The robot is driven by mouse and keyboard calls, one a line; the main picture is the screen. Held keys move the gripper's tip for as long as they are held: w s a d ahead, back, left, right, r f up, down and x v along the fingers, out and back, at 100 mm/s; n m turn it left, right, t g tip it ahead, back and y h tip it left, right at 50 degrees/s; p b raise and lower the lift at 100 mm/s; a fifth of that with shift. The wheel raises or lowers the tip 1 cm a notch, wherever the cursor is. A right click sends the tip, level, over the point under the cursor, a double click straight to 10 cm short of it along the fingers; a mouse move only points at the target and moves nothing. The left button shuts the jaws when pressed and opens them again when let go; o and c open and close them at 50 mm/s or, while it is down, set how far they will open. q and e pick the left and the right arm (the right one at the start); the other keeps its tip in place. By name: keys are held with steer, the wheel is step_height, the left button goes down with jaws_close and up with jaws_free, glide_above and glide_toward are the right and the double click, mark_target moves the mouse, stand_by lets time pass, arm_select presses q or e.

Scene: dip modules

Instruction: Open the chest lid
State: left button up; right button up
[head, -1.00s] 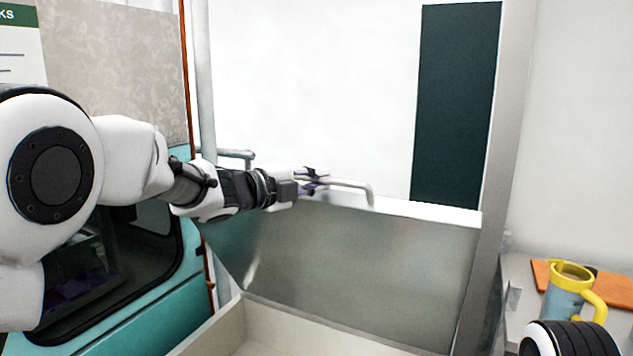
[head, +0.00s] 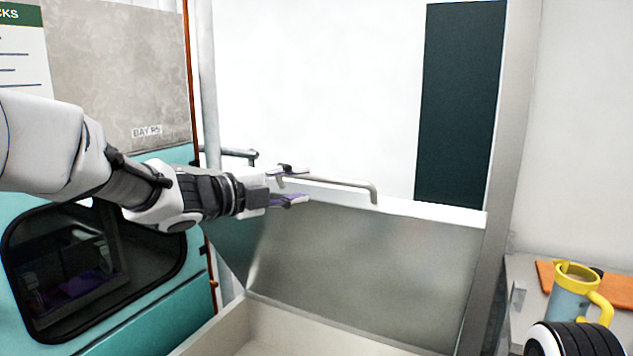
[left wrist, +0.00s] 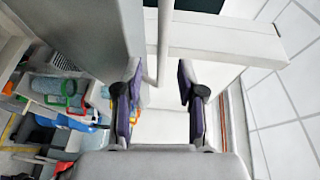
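The chest lid (head: 365,265) stands raised and tilted back, its metal inner face toward me. A bar handle (head: 335,182) runs along its upper edge. The open chest (head: 290,340) shows its pale interior below the lid. My left gripper (head: 290,186) is at the left end of the handle with its fingers spread apart. In the left wrist view the gripper (left wrist: 160,88) is open, and the handle bar (left wrist: 164,45) reaches down between the fingertips without both fingers closing on it. My right gripper is not in view; only a dark rounded part of mine shows at lower right.
A teal machine with a dark window (head: 85,265) stands at the left. A grey post (head: 492,200) rises right of the lid. At the right, a yellow-and-blue mug (head: 570,292) and an orange board (head: 615,288) are on a counter.

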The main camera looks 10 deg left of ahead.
arm_select(q)
steer(key=v, duration=0.6)
steer(key=s+a+f+n+g+y, duration=0.15)
steer(key=f+n, duration=0.35)
steer(key=f, duration=0.8)
steer(key=s+a+f+n+g+y, duration=0.1)
steer(key=s+f+n+y, duration=0.15)
steer(key=f+n, duration=0.7)
steer(key=s+a+f+n+g+y, duration=0.1)
steer(key=f+g+y, duration=0.15)
steer(key=f, duration=1.45)
steer(key=s+a+f+n+g+y, duration=0.2)
steer(key=s+f+n+g, duration=0.15)
steer(key=s+f, duration=0.55)
steer(key=s+a+f+n+g+y, duration=0.15)
steer(key=s+f+n, duration=0.3)
steer(key=s, duration=0.75)
steer(key=s+a+f+n+g+y, duration=0.1)
steer(key=s+a+f+n+g, duration=0.2)
steer(key=s+f, duration=0.65)
step_height(320, 180, down, 13)
steer(key=s+b, duration=0.1)
steer(key=b, duration=1.3)
steer(key=shift+s+y+b, duration=0.25)
steer(key=shift+y+b, duration=0.05)
steer(key=shift+b, duration=0.05)
